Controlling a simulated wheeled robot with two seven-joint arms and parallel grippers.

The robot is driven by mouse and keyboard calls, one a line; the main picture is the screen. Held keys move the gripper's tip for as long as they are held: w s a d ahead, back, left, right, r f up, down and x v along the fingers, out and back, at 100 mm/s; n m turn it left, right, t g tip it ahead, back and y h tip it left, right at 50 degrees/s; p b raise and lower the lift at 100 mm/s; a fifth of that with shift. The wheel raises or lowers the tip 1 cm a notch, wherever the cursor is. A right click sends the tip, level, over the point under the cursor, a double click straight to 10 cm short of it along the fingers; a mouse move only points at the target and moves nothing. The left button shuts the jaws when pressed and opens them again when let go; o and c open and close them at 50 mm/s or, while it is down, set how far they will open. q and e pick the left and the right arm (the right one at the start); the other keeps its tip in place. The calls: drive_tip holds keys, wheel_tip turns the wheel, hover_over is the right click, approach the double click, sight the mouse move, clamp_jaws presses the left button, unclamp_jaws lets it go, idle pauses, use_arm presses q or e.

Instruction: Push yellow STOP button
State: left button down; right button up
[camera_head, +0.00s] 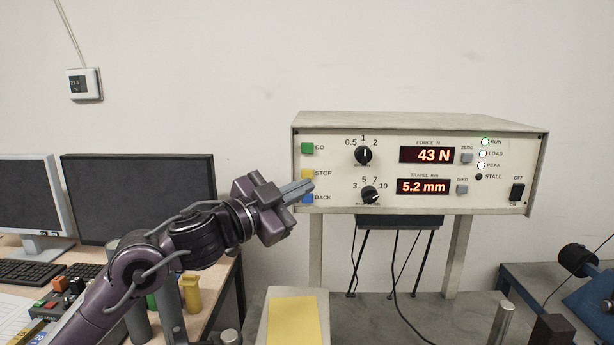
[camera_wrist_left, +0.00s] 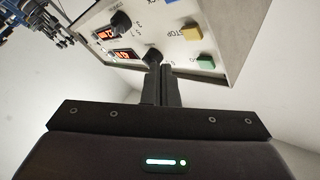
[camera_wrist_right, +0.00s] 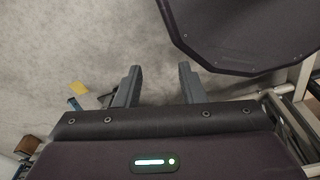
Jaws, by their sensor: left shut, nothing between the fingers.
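The yellow STOP button (camera_head: 307,174) is in the left column of the control box, between the green GO button (camera_head: 307,148) and the blue BACK button (camera_head: 308,198). My left gripper (camera_head: 311,185) is shut and empty, its fingertips just below the yellow button and partly over the blue one in the head view. In the left wrist view the yellow button (camera_wrist_left: 192,31) stands clear, up and right of the shut fingertips (camera_wrist_left: 160,69). I see no contact with it. My right gripper (camera_wrist_right: 160,70) is open and empty, away from the box.
The control box (camera_head: 335,122) stands on posts and has two dials, a power switch (camera_head: 517,192) and lit displays reading 43 N and 5.2 mm. Monitors (camera_head: 140,195) stand at left. A yellow pad (camera_head: 295,320) lies below the box.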

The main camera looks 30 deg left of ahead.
sight(320, 171)
use_arm(q)
drive_tip(key=w+a, duration=0.1)
drive_tip(key=w, duration=0.2)
drive_tip(key=shift+a+p, duration=0.4)
use_arm(e)
drive_tip(key=shift+s+d+r, duration=0.1)
drive_tip(key=shift+s+r, duration=0.15)
drive_tip(key=shift+s, duration=0.6)
drive_tip(key=shift+w+d, duration=0.15)
drive_tip(key=shift+w, duration=0.05)
use_arm(q)
drive_tip(key=shift+w+r, duration=0.1)
use_arm(e)
drive_tip(key=shift+r, duration=0.15)
idle(0.5)
use_arm(q)
drive_tip(key=shift+w+a, duration=0.2)
drive_tip(key=shift+w, duration=0.05)
use_arm(e)
drive_tip(key=shift+r, duration=0.1)
